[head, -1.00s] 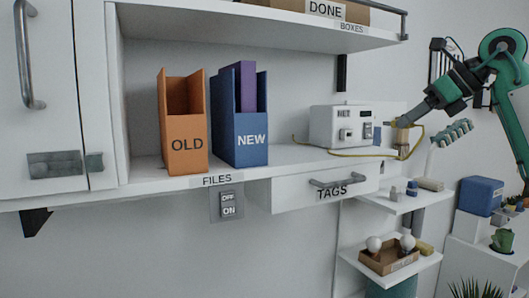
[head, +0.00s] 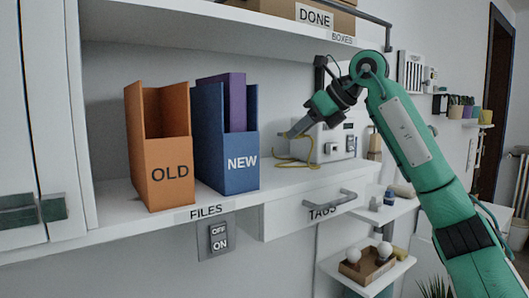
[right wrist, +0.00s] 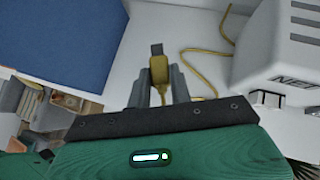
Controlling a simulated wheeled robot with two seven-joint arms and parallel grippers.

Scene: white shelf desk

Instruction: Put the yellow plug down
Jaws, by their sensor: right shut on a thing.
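My right gripper (head: 290,132) is over the shelf, at the left side of the white NET box (head: 332,146). In the right wrist view my right gripper (right wrist: 160,90) is shut on the yellow plug (right wrist: 158,72). The plug's grey metal end points away from the gripper. A yellow cord (head: 290,163) loops on the shelf beside the box, and the cord also shows in the right wrist view (right wrist: 198,68). The plug seems above the shelf; the exact gap cannot be told. My left gripper is out of view.
The blue NEW file holder (head: 238,165), with a purple folder, and the orange OLD holder (head: 165,175) stand left of my gripper. Clear white shelf (right wrist: 120,65) lies between NEW and the NET box. An upper shelf (head: 240,20) is overhead.

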